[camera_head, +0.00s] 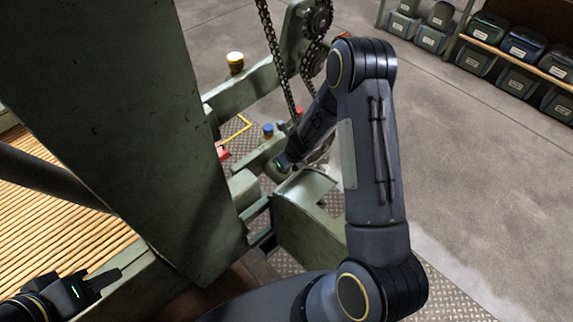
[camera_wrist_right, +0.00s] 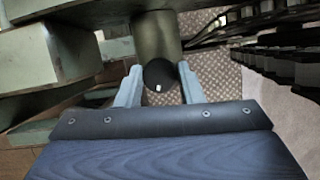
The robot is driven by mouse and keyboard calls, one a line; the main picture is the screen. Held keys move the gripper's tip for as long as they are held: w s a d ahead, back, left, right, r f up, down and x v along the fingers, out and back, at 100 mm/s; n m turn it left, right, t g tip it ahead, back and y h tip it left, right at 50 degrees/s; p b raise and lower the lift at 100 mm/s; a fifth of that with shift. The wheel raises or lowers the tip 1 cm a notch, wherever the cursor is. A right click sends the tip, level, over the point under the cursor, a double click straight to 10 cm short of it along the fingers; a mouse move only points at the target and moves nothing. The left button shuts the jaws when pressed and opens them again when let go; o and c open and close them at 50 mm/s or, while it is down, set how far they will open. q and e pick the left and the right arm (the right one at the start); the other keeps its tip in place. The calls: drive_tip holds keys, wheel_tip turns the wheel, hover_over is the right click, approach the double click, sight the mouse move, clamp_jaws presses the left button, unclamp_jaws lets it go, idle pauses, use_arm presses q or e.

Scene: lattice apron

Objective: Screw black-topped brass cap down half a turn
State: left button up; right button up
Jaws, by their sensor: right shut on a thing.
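The black-topped cap (camera_wrist_right: 160,75) shows in the right wrist view as a round black disc with a small white mark. Its brass side is not clearly visible. My right gripper (camera_wrist_right: 159,69) has one pale finger on each side of the cap and is shut on it. In the head view the right gripper (camera_head: 282,162) is small, low among the green machine parts, and the cap there is hidden. My left gripper (camera_head: 95,285) is at the lower left corner, far from the cap; its finger gap does not show clearly.
A green machine frame (camera_head: 312,225) surrounds the work spot, with a chain (camera_head: 270,45) above. A white-topped brass cap (camera_head: 235,62), a blue-topped cap (camera_head: 268,130) and a red-topped one (camera_head: 299,112) stand nearby. Bins (camera_head: 487,28) line a far shelf. The floor at right is clear.

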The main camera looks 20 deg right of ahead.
drive_tip(key=m+h, duration=0.1)
drive_tip(key=m, duration=0.1)
drive_tip(key=shift+a+m+b, duration=0.1)
drive_tip(key=shift+m+b, duration=0.2)
drive_tip(key=shift+m, duration=0.1)
drive_tip(key=m+h, duration=0.1)
drive_tip(key=m, duration=0.2)
drive_tip(key=shift+m, duration=0.3)
drive_tip(key=m+h, duration=0.1)
drive_tip(key=m, duration=0.2)
drive_tip(key=shift+w+a+m+h, duration=0.1)
drive_tip(key=shift+a+m+h, duration=0.05)
drive_tip(key=shift+m+h, duration=0.2)
drive_tip(key=m+g+h+b, duration=0.1)
drive_tip(key=m, duration=0.2)
drive_tip(key=shift+m+g, duration=0.3)
drive_tip(key=shift+m, duration=0.05)
drive_tip(key=m+g+b, duration=0.1)
drive_tip(key=m, duration=0.1)
drive_tip(key=m+g+h+b, duration=0.1)
drive_tip(key=m, duration=0.2)
drive_tip(key=shift+w+f, duration=0.1)
drive_tip(key=shift+w, duration=0.1)
drive_tip(key=m+g+b, duration=0.2)
drive_tip(key=m, duration=0.3)
drive_tip(key=shift+m, duration=0.4)
drive_tip(key=o, duration=1)
